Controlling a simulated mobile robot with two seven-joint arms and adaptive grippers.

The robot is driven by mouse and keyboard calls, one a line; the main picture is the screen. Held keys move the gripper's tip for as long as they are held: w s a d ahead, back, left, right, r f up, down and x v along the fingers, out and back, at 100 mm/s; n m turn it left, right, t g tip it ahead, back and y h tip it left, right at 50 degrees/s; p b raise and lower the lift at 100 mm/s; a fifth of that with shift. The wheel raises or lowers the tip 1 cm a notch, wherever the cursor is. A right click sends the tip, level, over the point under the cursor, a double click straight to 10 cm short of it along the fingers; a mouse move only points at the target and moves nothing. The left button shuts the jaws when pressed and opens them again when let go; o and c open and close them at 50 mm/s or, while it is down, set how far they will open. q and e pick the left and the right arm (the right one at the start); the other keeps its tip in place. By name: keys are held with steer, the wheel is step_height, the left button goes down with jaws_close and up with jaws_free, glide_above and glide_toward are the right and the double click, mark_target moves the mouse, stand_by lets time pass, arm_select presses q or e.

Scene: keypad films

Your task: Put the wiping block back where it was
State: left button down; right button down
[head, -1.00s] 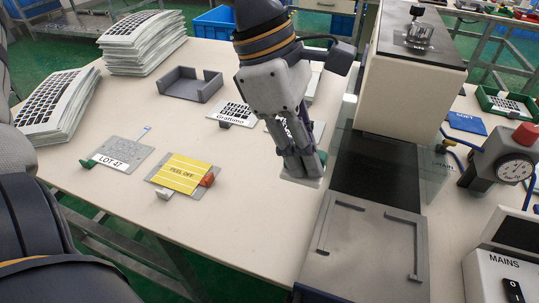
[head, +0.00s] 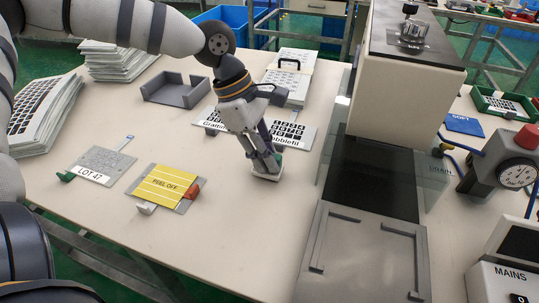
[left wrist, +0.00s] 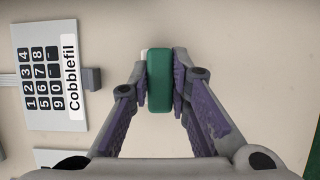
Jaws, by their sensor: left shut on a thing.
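The wiping block is green with a white base. In the head view its white base (head: 265,177) shows below my left gripper (head: 266,160), low over the bare table right of the yellow card. In the left wrist view the green block (left wrist: 159,85) stands between the two purple-padded fingers of my left gripper (left wrist: 160,80), which is shut on it. I cannot tell whether the base touches the table. The Cobblefil keypad film (head: 293,134) lies just behind the block; in the left wrist view it (left wrist: 48,75) is to the left. My right gripper is not in view.
The yellow PEEL OFF card (head: 167,186) and the LOT 47 plate (head: 103,165) lie to the left. A grey tray (head: 176,86) and film stacks (head: 120,62) stand behind. The press (head: 408,90) and its grey bed (head: 368,258) are at right. The table front is clear.

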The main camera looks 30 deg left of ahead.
arm_select(q)
steer(key=shift+f, duration=0.25)
steer(key=shift+f, duration=0.15)
steer(key=c, duration=1.5)
jaws_free()
